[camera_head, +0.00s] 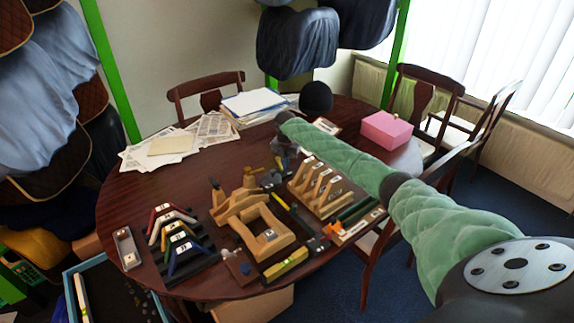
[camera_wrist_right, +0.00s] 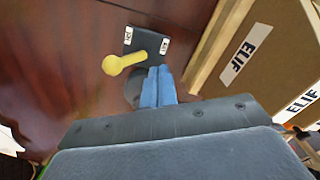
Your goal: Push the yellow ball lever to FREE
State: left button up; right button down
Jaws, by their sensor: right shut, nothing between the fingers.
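The yellow ball lever (camera_wrist_right: 125,60) shows in the right wrist view. Its stem rises from a dark plate (camera_wrist_right: 148,42) and leans to the left of the picture. The plate has two small white labels, one at each end, too small to read surely. My right gripper (camera_wrist_right: 158,84) is shut and empty, its blue fingertips together just right of and below the lever's stem. I cannot tell whether they touch it. In the head view my right gripper (camera_head: 284,148) is low over the table, left of the wooden rack, and the lever is hard to make out. My left gripper is not in view.
The wooden slotted rack (camera_head: 322,189) stands close beside the right gripper; its labelled side (camera_wrist_right: 250,60) shows at right in the wrist view. A wooden saddle form (camera_head: 262,232) and coloured pieces fill the front. Papers (camera_head: 180,140) and a pink box (camera_head: 386,130) lie farther back.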

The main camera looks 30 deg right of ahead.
jog(key=shift+s, duration=0.1)
notch_tip(320, 180, up, 7)
jog(key=p, duration=0.5)
dwell(0.5)
dwell(0.4)
